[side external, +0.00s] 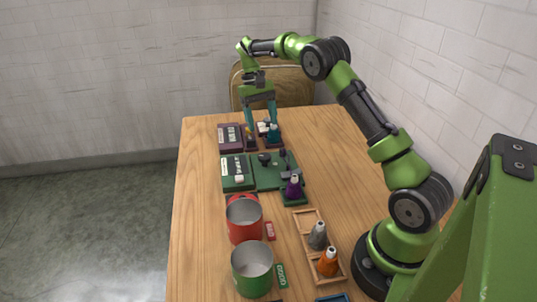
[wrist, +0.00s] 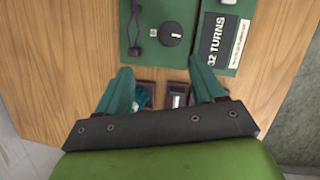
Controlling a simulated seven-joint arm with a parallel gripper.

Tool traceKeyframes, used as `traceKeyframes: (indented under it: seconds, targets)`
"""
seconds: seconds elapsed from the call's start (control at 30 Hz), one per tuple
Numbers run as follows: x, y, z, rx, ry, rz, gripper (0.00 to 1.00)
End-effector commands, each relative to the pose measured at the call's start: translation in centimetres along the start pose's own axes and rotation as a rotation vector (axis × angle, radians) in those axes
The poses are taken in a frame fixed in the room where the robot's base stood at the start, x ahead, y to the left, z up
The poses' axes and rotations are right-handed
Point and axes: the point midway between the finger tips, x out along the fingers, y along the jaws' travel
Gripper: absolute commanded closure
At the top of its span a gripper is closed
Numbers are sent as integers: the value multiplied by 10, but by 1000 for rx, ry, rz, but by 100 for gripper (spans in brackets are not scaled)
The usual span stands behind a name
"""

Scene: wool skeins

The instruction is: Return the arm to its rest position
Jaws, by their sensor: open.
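My gripper (side external: 260,124) is at the far end of the wooden table, pointing down with its two teal fingers apart. In the side external view it is over or just beside the purple-based unit (side external: 230,137) and a teal cone (side external: 273,133); exact contact cannot be told. In the wrist view the gripper (wrist: 160,68) is open, with nothing seen held between its fingertips. A teal item (wrist: 143,97) shows beside the left finger, partly hidden. My arm reaches from the right side of the table to its far end.
A green board (side external: 267,172) carries a knob and a "32 TURNS" label (wrist: 215,40). A purple cone (side external: 293,187) stands beside it. Nearer are a red pot (side external: 244,222), a green pot (side external: 252,270) and a wooden rack (side external: 308,220) with grey and orange cones. A chair (side external: 290,88) stands behind.

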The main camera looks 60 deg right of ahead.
Motion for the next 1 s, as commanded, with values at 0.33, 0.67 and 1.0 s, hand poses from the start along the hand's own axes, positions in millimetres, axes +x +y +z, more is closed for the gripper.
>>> traceKeyframes:
  seconds: [0.33, 0.67, 1.0]
  targets:
    - [-39, -33, 98, -42, 278, -119, 32]
    - [-41, -57, 218, -90, 548, -289, 32]
    - [-15, -59, 310, -182, 744, -428, 32]
